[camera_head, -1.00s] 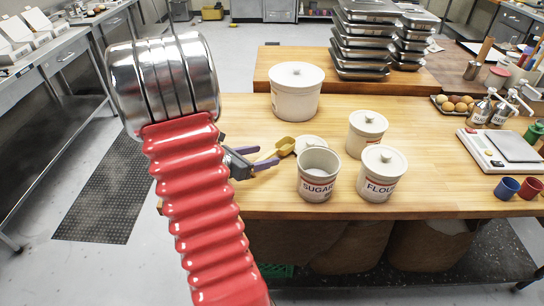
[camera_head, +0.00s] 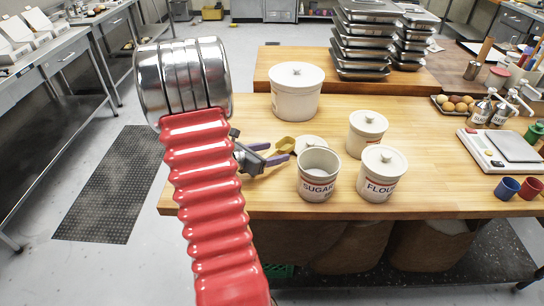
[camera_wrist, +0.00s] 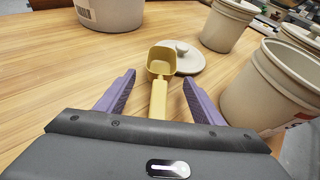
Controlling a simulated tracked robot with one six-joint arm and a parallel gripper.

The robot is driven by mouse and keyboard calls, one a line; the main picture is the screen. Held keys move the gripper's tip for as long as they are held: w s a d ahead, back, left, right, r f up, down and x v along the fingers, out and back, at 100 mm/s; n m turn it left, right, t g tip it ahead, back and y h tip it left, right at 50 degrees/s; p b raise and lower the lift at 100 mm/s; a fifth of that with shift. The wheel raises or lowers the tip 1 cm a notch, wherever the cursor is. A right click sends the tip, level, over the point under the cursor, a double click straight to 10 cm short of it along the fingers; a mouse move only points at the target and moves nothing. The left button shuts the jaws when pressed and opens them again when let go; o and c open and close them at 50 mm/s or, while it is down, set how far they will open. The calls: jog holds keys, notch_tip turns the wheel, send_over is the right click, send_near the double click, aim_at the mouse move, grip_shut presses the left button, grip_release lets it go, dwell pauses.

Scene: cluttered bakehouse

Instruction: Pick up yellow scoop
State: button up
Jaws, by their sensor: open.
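The yellow scoop (camera_wrist: 159,68) lies on the wooden table, its bowl away from me and its handle pointing toward my gripper in the wrist view. My gripper (camera_wrist: 158,90) is open, with one purple finger on each side of the scoop's handle. I cannot tell how high the fingers are above the table. In the head view, the scoop's bowl (camera_head: 285,144) shows just beyond the fingers of my gripper (camera_head: 275,154); its handle is mostly hidden there.
A loose lid (camera_wrist: 188,60) lies right behind the scoop. The open sugar canister (camera_head: 318,174) stands close on the right, with the flour canister (camera_head: 381,174) and another lidded canister (camera_head: 366,134) beyond. A large white pot (camera_head: 297,92) stands behind. Bare table lies left of the scoop.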

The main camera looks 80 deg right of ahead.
jog(key=c, duration=1.3)
jog(key=shift+o, duration=0.2)
jog(key=shift+r, duration=5.05)
send_near(272, 151)
jog(key=shift+t+y, duration=0.4)
jog(key=r, duration=0.1)
jog(key=s+d+r, duration=0.1)
jog(key=d+r, duration=0.1)
jog(key=shift+s+d, duration=0.2)
jog(key=shift+s, duration=0.05)
jog(key=shift+f, duration=0.15)
